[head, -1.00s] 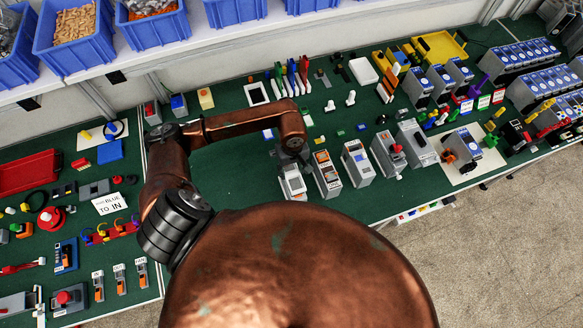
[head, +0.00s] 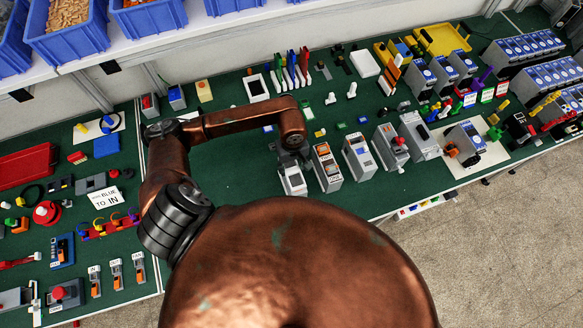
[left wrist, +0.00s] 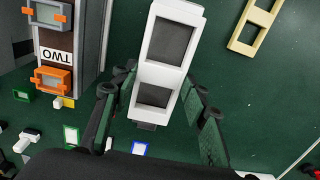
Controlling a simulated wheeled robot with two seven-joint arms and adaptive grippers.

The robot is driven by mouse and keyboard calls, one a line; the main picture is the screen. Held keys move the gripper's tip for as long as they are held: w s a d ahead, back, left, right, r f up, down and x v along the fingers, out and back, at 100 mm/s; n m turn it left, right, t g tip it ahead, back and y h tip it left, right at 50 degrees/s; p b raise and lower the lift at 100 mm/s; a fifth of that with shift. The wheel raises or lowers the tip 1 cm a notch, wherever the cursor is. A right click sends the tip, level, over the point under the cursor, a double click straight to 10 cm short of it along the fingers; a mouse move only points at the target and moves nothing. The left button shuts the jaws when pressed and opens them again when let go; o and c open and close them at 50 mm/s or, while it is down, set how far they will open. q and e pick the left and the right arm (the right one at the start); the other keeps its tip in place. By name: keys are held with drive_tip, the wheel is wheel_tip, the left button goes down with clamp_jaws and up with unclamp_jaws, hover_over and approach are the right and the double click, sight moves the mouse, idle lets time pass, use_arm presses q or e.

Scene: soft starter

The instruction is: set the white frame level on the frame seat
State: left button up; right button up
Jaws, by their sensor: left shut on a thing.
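The white frame (left wrist: 181,12), with two window openings, lies between the fingers of my left gripper (left wrist: 160,82) in the left wrist view. My left gripper (head: 291,158) is shut on it, one dark finger along each side. In the head view the frame (head: 293,181) shows as a pale top just below the gripper, at the left end of a row of modules. Grey shows through its openings and at its lower end. I cannot tell whether it rests level on the frame seat, which is mostly hidden beneath it. My right gripper is not in view.
A grey module marked TWO (left wrist: 75,42) with orange parts stands close beside the frame. A cream frame (left wrist: 234,42) lies on the green mat on the other side. More modules (head: 359,155) continue the row rightward. Open mat (head: 228,180) lies left of the frame.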

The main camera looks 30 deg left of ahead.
sight(291, 169)
use_arm(q)
drive_tip(key=shift+f+b, duration=0.35)
drive_tip(key=shift+b, duration=0.1)
idle(0.3)
drive_tip(key=o, duration=1.3)
drive_tip(key=shift+c, duration=0.2)
drive_tip(key=shift+o, duration=0.2)
drive_tip(key=o, duration=0.5)
drive_tip(key=shift+r, duration=0.1)
drive_tip(key=shift+r+p, duration=1.15)
drive_tip(key=shift+r, duration=2.3)
drive_tip(key=shift+a, duration=0.1)
